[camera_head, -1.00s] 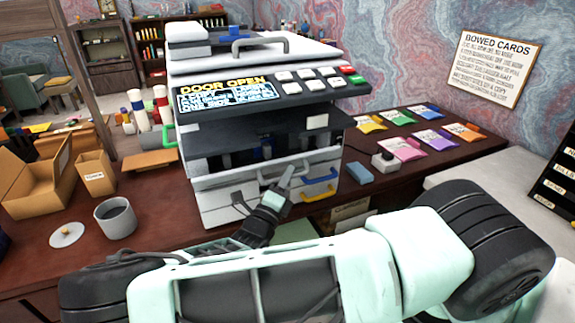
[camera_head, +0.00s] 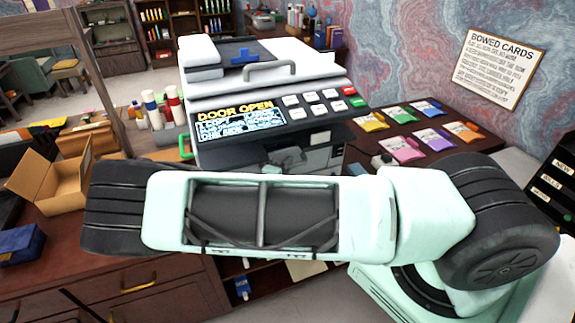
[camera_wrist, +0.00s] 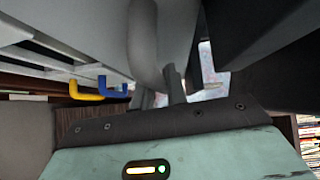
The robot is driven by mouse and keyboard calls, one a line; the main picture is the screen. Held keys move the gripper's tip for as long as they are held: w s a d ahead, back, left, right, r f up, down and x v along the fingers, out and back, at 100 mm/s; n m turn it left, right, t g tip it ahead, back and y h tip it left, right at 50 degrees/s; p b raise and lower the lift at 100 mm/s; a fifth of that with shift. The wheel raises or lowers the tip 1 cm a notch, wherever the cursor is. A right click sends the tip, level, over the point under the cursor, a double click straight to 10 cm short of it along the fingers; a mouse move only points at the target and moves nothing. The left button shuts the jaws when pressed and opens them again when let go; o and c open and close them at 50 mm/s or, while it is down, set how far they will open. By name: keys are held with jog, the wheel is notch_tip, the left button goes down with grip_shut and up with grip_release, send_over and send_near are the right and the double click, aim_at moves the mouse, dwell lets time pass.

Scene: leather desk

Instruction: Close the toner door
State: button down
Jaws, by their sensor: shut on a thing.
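The printer (camera_head: 225,150) stands on the desk, and its screen (camera_head: 235,115) reads "DOOR OPEN". In the wrist view, my gripper (camera_wrist: 165,82) is shut on a thick grey curved handle (camera_wrist: 145,45), apparently the toner door's. A pale grey panel (camera_wrist: 185,25) beside that handle looks like part of the door. The door's full outline and its angle are hidden behind my arm in the head view. A yellow handle (camera_wrist: 86,91) and a blue handle (camera_wrist: 113,84) show to the left in the wrist view, on the printer's lower front.
Several coloured packets (camera_head: 400,150) lie on the desk to the right of the printer. An open cardboard box (camera_head: 55,185) is at the left. A green handle (camera_head: 185,146) sticks out from the printer's left side. My arm covers the desk front.

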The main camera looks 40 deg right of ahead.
jog(key=shift+w, duration=0.1)
dwell(0.3)
jog(key=c, duration=1.7)
grip_release()
jog(key=shift+a, duration=0.1)
jog(key=b+v, duration=0.5)
jog(key=v, duration=1.2)
jog(key=shift+b, duration=0.4)
jog(key=shift+r, duration=0.1)
